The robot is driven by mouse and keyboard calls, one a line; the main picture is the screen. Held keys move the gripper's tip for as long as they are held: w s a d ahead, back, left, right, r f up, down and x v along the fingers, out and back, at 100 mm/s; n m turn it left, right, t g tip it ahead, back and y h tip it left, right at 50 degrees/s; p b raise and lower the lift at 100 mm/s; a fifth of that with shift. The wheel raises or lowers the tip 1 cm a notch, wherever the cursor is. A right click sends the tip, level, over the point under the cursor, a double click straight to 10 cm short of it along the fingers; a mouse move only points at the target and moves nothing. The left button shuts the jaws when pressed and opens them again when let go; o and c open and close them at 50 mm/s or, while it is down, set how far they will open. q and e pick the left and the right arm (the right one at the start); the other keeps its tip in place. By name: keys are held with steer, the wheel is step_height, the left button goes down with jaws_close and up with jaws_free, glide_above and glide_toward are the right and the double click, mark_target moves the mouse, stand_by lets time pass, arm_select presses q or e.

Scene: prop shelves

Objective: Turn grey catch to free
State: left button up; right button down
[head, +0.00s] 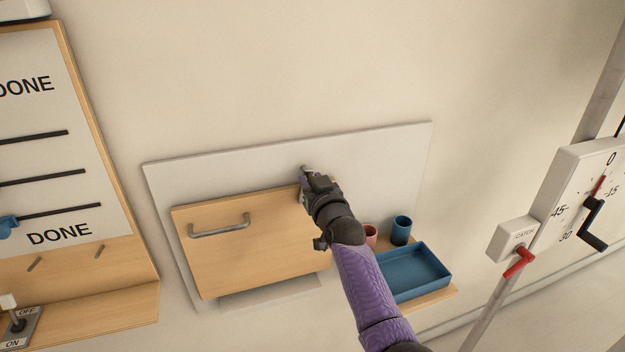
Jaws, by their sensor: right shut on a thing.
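The grey catch (303,168) sits at the top edge of a wooden panel (255,262) on a pale backboard; only a small end of it shows. My right gripper (307,180) is shut on the grey catch, and its body hides most of the catch. Which way the catch is turned cannot be told. The wooden panel has a grey bar handle (220,227) at its left and looks flat against the backboard (390,150). My left gripper is not in view.
A box marked CATCH with a red lever (520,262) and a dial with a black crank (592,225) are at right. A slider board (60,130) is at left.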

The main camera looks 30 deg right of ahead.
steer(key=m+p, duration=0.1)
steer(key=m, duration=0.2)
steer(key=shift+m, duration=0.3)
steer(key=m, duration=0.3)
steer(key=shift+m, duration=0.3)
steer(key=m, duration=0.2)
steer(key=shift+m+p, duration=0.3)
steer(key=shift+m, duration=0.1)
steer(key=m, duration=0.3)
steer(key=shift+m, duration=1.3)
